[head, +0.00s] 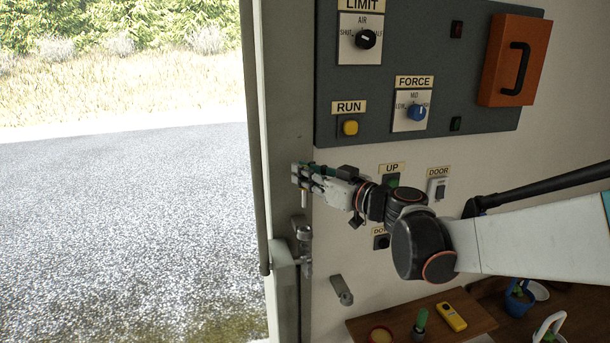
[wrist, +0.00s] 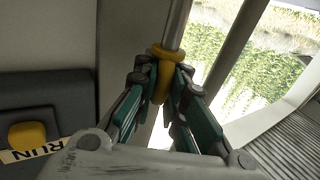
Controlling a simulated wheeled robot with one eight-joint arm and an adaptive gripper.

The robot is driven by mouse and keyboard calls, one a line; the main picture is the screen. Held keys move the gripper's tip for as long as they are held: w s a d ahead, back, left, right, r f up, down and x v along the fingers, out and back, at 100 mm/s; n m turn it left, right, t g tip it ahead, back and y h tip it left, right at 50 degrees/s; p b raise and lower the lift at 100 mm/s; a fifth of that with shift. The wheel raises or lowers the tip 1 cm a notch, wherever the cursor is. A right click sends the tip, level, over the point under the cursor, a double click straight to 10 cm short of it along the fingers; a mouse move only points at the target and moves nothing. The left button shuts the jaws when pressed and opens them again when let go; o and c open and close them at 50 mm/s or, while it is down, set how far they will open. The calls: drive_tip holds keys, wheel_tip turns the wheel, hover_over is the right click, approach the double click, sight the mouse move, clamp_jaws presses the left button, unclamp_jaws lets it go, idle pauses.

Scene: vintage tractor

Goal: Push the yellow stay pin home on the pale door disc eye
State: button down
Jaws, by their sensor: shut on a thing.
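My gripper (head: 298,177) is shut on the yellow stay pin, beside the door post. A grey metal shank (wrist: 177,22) runs on from the ring. In the head view a short pale shank (head: 304,198) hangs upright below the fingers. A grey metal fitting with a rounded top (head: 303,232) stands on the post below it, with a visible gap between. I cannot make out which part is the pale disc eye, or its hole.
The grey control panel (head: 380,130) with knobs and an orange box (head: 515,60) is above and right of my gripper. A grey wall bracket (head: 341,290) sticks out lower down. A wooden bench (head: 365,325) holds small items. The doorway at left is open.

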sight(307, 193)
drive_tip(key=shift+f+b, duration=1.85)
drive_tip(key=shift+f, duration=0.5)
drive_tip(key=shift+f+b, duration=2.85)
drive_tip(key=shift+f, duration=0.45)
drive_tip(key=c, duration=1.6)
unclamp_jaws()
drive_tip(key=shift+o, duration=0.2)
